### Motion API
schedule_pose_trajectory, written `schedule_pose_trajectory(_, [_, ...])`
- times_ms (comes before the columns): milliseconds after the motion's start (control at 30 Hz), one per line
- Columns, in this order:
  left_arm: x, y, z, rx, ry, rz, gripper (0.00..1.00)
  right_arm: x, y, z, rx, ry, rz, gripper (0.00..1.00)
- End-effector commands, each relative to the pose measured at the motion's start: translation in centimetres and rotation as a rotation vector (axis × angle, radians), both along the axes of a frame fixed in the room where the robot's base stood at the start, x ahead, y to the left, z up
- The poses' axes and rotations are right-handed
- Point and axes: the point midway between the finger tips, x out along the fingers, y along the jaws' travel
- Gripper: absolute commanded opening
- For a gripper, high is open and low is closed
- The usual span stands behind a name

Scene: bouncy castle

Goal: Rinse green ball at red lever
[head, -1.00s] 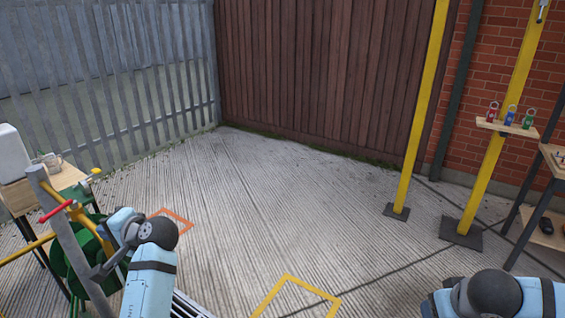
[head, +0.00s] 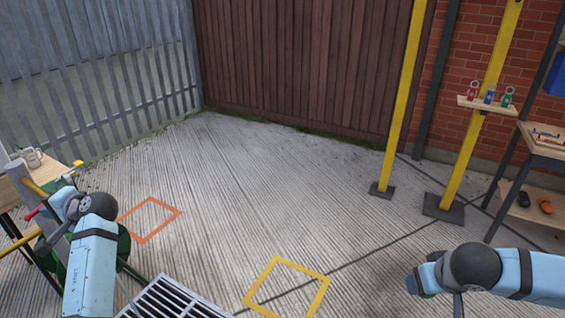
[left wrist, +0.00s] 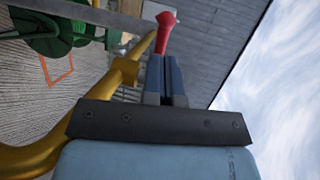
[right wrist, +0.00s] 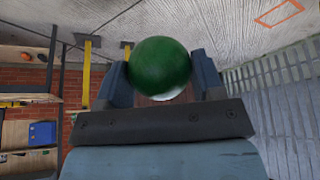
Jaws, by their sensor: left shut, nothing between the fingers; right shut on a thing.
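The green ball (right wrist: 160,66) is held between the two fingers of my right gripper (right wrist: 160,80). In the head view the ball does not show and that gripper is mostly hidden at the lower right. The red lever (left wrist: 165,30) sits on a yellow pipe (left wrist: 130,70), just beyond the fingertips of my left gripper (left wrist: 165,68). That gripper is shut and empty; I cannot tell whether it touches the lever. The red lever (head: 33,213) also shows at the left edge of the head view, beside my left arm.
A drain grate (head: 172,298) lies in the ground at the lower middle. Orange (head: 146,240) and yellow (head: 325,285) square outlines mark the concrete. A wooden table (head: 12,190) stands at left. Yellow posts (head: 388,140) and shelves (head: 540,138) stand at right. The middle ground is clear.

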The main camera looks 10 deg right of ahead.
Motion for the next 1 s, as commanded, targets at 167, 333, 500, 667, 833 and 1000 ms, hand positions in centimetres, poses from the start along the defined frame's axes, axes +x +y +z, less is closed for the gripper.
schedule_pose_trajectory(167, [0.5,1.3,-0.2,0.000,0.001,0.000,0.00,0.0,0.0,0.2,0.000,0.000,0.000,0.39])
schedule_pose_trajectory(333, [0.6,1.5,-0.4,0.000,0.001,0.000,0.00,0.0,0.0,0.2,0.000,0.000,0.000,0.39])
schedule_pose_trajectory(500, [0.6,1.5,-0.4,0.000,0.001,0.000,0.00,0.0,0.0,0.2,0.000,0.000,0.000,0.39])
schedule_pose_trajectory(667, [0.5,1.8,0.0,0.000,0.003,-0.042,0.00,0.0,0.0,1.4,0.000,-0.001,0.000,0.39])
schedule_pose_trajectory(833, [0.5,2.6,0.3,0.001,0.003,-0.167,0.00,0.0,0.0,3.8,0.000,0.000,0.000,0.39])
schedule_pose_trajectory(1000, [0.7,3.2,0.0,0.000,0.000,-0.224,0.00,0.0,0.0,4.7,0.000,0.000,0.000,0.39])
